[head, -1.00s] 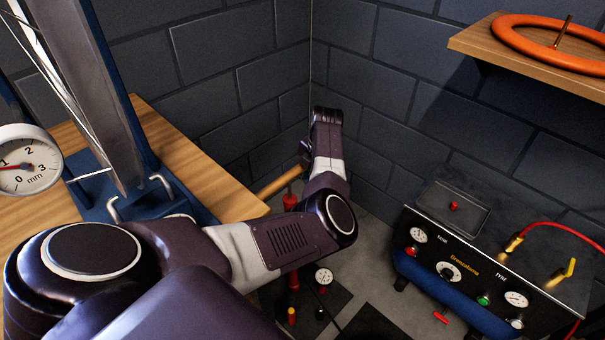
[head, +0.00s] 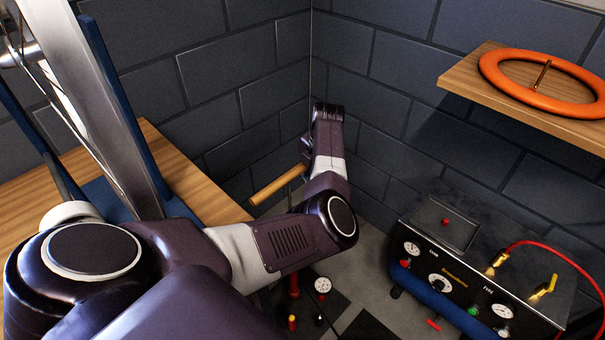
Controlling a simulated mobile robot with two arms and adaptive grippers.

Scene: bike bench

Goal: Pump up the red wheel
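A floor pump stands on the floor, with a red barrel (head: 294,284) and a small round white gauge (head: 322,285) beside it. Its wooden crossbar handle (head: 276,187) is above, right against my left arm's far end. My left arm enters from the lower left and covers much of the pump between handle and barrel. My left gripper (head: 306,150) is mostly hidden behind its wrist, at the handle's right end. I cannot tell whether its fingers are closed on the handle. My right gripper is out of view. I see no clearly red wheel.
A compressor box (head: 470,245) with dials and a red hose stands at right. An orange ring (head: 545,88) lies on a wall shelf (head: 480,75). Brick walls close the corner.

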